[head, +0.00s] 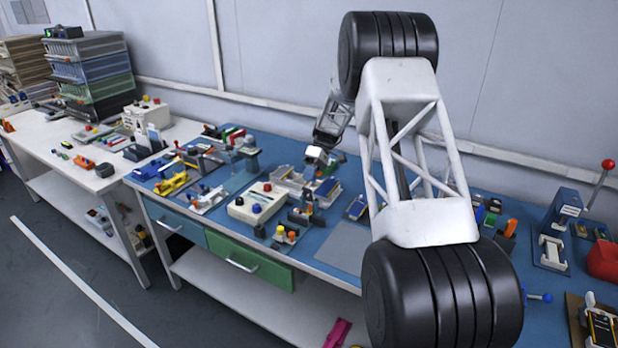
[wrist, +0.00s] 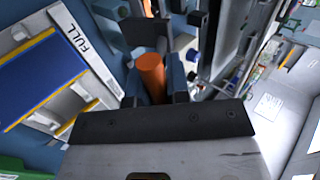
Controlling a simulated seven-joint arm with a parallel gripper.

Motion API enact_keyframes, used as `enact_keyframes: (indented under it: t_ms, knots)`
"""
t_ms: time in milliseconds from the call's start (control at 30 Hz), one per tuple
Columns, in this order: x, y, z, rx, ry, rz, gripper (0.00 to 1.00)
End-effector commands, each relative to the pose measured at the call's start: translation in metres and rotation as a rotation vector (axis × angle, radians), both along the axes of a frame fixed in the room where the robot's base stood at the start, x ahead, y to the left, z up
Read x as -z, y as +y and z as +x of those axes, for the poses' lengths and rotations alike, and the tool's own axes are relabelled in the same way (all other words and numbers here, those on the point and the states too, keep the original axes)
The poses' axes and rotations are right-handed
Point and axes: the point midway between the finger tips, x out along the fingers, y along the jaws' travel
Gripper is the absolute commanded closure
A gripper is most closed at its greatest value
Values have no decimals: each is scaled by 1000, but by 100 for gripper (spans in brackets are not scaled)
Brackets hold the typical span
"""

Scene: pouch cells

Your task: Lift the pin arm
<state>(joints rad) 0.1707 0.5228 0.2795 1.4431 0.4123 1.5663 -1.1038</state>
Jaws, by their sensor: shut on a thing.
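My gripper (head: 320,153) is over the middle of the blue bench in the head view, low among the fixtures. In the wrist view its dark jaws are shut on a part with an orange cylindrical grip (wrist: 151,74), which I take to be the pin arm. The grip sits between the fingers. The rest of that part is hidden by the jaws, and I cannot tell how far it is raised. In the head view the held part is too small to make out.
A tray marked FULL (wrist: 82,38) with a blue and yellow cell lies left of the jaws in the wrist view. A white box with buttons (head: 257,203) stands nearby on the bench. A grey mat (head: 343,247) at the front is clear. A red-knobbed lever press (head: 562,215) stands far right.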

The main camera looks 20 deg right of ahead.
Motion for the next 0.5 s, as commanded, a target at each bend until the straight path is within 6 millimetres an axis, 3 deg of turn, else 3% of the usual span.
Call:
enact_keyframes:
  t_ms: [467,500]
  knots:
    - [1,-2,1,1,-1,-1,100]
    - [1,-2,1,1,-1,-1,77]
